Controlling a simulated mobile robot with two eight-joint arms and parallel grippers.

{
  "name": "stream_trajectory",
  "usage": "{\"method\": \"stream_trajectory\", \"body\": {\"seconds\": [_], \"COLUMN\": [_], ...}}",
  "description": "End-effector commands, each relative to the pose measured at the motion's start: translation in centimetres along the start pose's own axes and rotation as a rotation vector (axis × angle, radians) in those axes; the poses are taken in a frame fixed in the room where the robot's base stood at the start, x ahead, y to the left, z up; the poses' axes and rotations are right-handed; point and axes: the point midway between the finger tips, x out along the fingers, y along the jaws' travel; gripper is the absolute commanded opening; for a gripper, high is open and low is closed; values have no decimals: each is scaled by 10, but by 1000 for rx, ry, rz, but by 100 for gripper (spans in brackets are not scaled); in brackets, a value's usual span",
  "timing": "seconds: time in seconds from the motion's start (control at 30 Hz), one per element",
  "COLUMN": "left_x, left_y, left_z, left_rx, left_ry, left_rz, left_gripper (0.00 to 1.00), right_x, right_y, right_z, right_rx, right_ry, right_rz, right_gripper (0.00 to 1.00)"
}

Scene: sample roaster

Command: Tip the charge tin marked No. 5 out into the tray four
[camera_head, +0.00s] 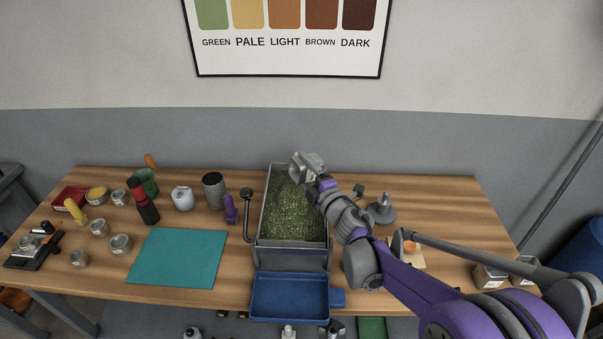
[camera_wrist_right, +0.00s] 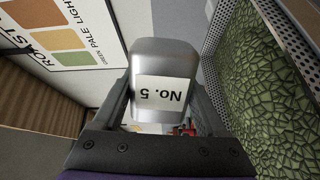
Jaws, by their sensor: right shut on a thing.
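My right gripper (camera_head: 311,172) is shut on a silver metal tin (camera_wrist_right: 165,60) with a white label reading "No. 5". The label appears upside down in the right wrist view. In the head view the tin (camera_head: 300,165) is tilted on its side above the far end of the roaster's metal tray (camera_head: 259,225). That long tray has perforated walls and holds a bed of green beans (camera_head: 288,210). The beans also show at the right of the wrist view (camera_wrist_right: 268,80). The tin's mouth and contents are hidden. My left gripper is out of view.
A blue tray (camera_head: 290,297) sits at the roaster's front, and a black-knobbed crank (camera_head: 247,212) stands at its left. A teal mat (camera_head: 178,258), several small tins and bottles lie further left. A grey stand (camera_head: 381,212) is right of my wrist.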

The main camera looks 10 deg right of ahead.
Motion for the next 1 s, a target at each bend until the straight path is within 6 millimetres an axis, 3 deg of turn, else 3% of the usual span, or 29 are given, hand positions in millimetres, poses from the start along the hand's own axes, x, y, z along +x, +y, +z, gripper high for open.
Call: {"method": "stream_trajectory", "body": {"seconds": [0.23,0.57,0.6,1.0], "left_x": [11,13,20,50], "left_y": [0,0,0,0], "left_z": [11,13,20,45], "left_rx": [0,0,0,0], "left_ry": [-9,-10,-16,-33], "left_rz": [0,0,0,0], "left_gripper": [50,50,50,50], "right_x": [0,0,0,0], "right_y": [1,10,6,-1], "right_z": [11,8,7,-1], "right_rx": [391,928,982,1402], "right_ry": [-1,0,0,0], "right_rz": [-1,0,-2,-1], "right_gripper": [8,8,8,8]}}
